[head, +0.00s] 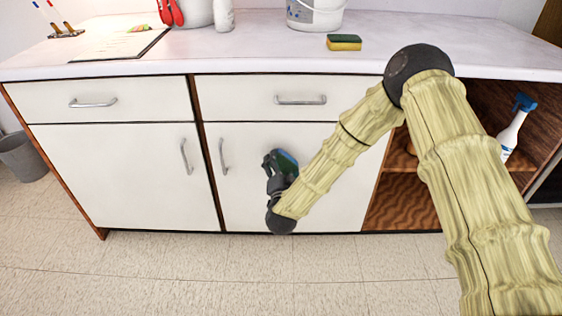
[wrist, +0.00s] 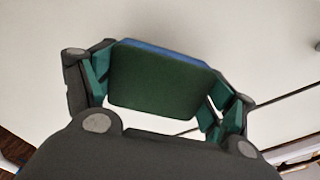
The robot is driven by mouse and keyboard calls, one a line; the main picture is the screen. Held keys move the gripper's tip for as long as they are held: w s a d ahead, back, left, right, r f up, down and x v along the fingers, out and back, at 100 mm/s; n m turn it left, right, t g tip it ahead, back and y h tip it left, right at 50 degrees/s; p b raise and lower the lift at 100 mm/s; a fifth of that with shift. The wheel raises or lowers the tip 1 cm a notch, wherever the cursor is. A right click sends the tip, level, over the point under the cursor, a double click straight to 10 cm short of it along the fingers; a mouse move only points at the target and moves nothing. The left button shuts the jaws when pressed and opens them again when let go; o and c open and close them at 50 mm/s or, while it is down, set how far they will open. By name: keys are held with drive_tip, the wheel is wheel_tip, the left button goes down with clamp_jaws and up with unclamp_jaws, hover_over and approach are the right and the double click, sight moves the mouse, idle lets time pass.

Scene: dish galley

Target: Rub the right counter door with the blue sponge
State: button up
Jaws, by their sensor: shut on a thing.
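The blue sponge (wrist: 160,78), with a dark green scouring side and a blue edge, is held between the fingers of my gripper (wrist: 158,85) in the wrist view. In the head view my gripper (head: 279,168) is in front of the right counter door (head: 318,190), and the sponge (head: 288,161) shows at its upper end. The door is white, shut, with a metal handle (head: 223,156) at its left side, left of my gripper. Whether the sponge touches the door is unclear. My forearm hides part of the door.
A yellow and green sponge (head: 344,42) lies on the countertop (head: 250,52) near a white bucket (head: 315,16). Right of the door are open shelves with a spray bottle (head: 512,130). The left door (head: 130,175) is shut. The floor in front is clear.

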drive_tip(key=shift+s+p, duration=0.5)
drive_tip(key=shift+s, duration=1.4)
drive_tip(key=shift+s+p, duration=0.4)
drive_tip(key=shift+s, duration=1.05)
drive_tip(key=shift+d, duration=0.15)
